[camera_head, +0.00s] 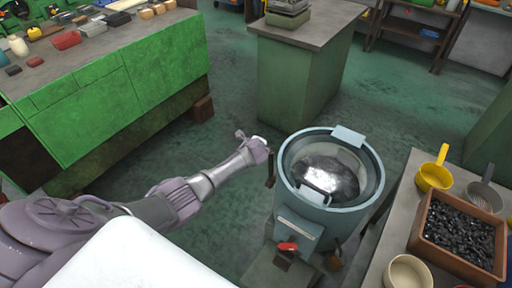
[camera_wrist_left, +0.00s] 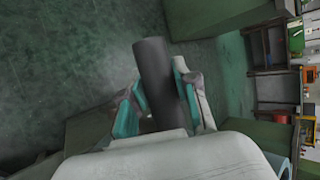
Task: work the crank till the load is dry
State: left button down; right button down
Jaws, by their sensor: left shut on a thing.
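The blue-grey drum machine (camera_head: 310,228) stands on the floor at centre right. Through its round top I see a shiny, silvery-dark load (camera_head: 328,177). A dark crank (camera_head: 270,172) is at the drum's left side. My left gripper (camera_head: 262,146) reaches in from the left to the upper end of the crank. In the wrist view, my left gripper (camera_wrist_left: 160,103) is shut on the dark round crank handle (camera_wrist_left: 154,70), which sits between its teal pads. The far side of the crank's joint with the drum is hidden. My right gripper is not in view.
A red knob (camera_head: 288,246) is on the drum's front. To the right, a table (camera_head: 375,249) carries a brown tray (camera_head: 436,251) of black pieces, a yellow scoop (camera_head: 434,177), a grey strainer (camera_head: 483,195) and a cream bowl (camera_head: 408,272). A green workbench (camera_head: 166,80) stands at left.

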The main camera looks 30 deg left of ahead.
pick_arm(q)
jog(key=shift+w+r, duration=0.25)
jog(key=shift+w, duration=0.1)
jog(key=c, duration=0.8)
grip_release()
jog(key=shift+c, duration=0.2)
jog(key=shift+s+d, duration=0.1)
jog(key=shift+s, duration=0.25)
jog(key=v, duration=1.1)
jog(key=shift+s+r, duration=0.15)
jog(key=shift+s, duration=0.05)
jog(key=shift+d, duration=0.1)
